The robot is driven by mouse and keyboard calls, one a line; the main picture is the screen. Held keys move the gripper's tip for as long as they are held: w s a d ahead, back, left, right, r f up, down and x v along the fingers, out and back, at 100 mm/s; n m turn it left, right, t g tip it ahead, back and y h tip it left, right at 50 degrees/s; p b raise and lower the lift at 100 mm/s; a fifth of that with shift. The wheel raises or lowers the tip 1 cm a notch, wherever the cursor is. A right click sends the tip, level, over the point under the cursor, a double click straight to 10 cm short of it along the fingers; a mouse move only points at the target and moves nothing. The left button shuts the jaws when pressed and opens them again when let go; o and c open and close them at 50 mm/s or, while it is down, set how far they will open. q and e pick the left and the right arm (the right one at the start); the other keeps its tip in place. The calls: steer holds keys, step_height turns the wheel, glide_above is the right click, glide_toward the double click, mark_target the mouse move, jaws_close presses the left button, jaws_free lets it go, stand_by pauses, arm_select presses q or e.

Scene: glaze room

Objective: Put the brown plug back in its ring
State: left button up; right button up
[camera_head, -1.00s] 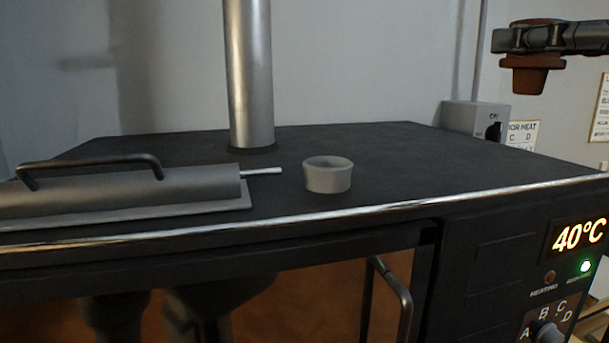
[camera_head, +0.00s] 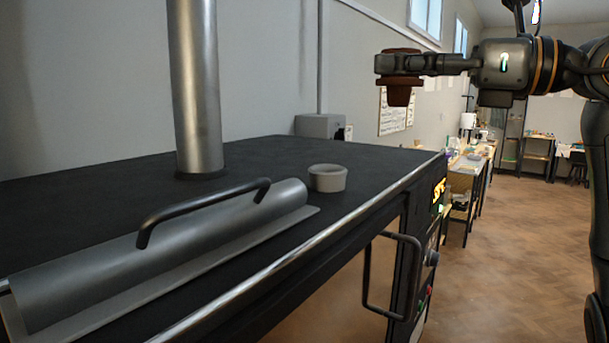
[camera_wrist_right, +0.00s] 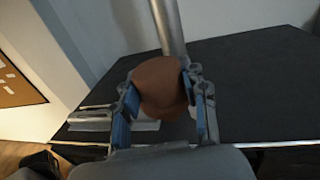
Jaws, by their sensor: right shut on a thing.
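The brown plug (camera_head: 399,93) is a tapered piece with a wider top. My right gripper (camera_head: 392,66) is shut on it and holds it in the air, above and to the right of the ring in the head view. In the right wrist view the plug (camera_wrist_right: 160,88) sits between the two blue-padded fingers (camera_wrist_right: 164,100). The ring (camera_head: 327,179) is a short, pale grey cup-like piece standing on the dark kiln top. Nothing stands in its opening. The ring cannot be made out in the right wrist view. My left gripper is out of view.
The dark kiln top (camera_head: 270,157) carries a metal flue pipe (camera_head: 196,90) and a grey half-round cover with a black handle (camera_head: 203,207). A grey box (camera_head: 319,126) is by the wall. A black door handle (camera_head: 392,280) sticks out in front. Shelves stand far right.

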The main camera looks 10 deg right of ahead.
steer(key=w+a+f+p, duration=0.1)
steer(key=w+a+f, duration=0.1)
steer(key=w+f, duration=0.1)
steer(key=w+a+f+p, duration=0.1)
steer(key=w+a+f, duration=0.1)
steer(key=w+f, duration=0.1)
steer(key=w+a+f+p, duration=0.2)
steer(key=w+f, duration=0.1)
steer(key=w, duration=0.2)
steer(key=f, duration=0.1)
steer(key=f+p, duration=0.1)
steer(key=f, duration=0.1)
steer(key=shift+w+a+p, duration=0.2)
steer(key=shift+w+p, duration=0.1)
steer(key=shift+w, duration=0.1)
steer(key=shift+f, duration=0.4)
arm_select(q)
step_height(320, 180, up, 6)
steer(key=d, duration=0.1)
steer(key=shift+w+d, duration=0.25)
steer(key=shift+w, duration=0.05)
arm_select(e)
steer(key=shift+s+d, duration=0.1)
steer(key=shift+f, duration=0.1)
